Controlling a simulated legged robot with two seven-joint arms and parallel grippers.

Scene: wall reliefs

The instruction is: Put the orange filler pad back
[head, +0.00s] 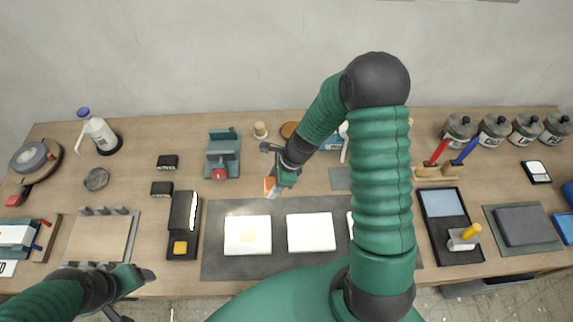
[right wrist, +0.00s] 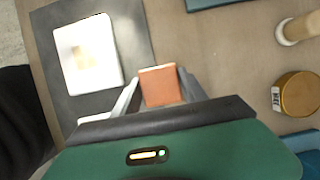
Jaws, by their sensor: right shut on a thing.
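My right gripper (head: 272,186) is shut on the orange filler pad (head: 269,184), held above the back edge of the dark mat (head: 220,262). In the right wrist view the pad (right wrist: 160,86) sits between the two fingers (right wrist: 158,92), its orange face showing. A white panel (head: 248,236) with a faint yellowish patch lies on the mat below; it also shows in the right wrist view (right wrist: 88,52). My left gripper (head: 146,274) is low at the left, above the table's front, with its fingers too small to read.
A second white panel (head: 311,233) lies right of the first; a third is partly behind my right arm. A black tray (head: 178,258) with a dark block and a yellow piece is left of the mat. A teal fixture (head: 224,148) and a gold tin (right wrist: 297,94) stand behind.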

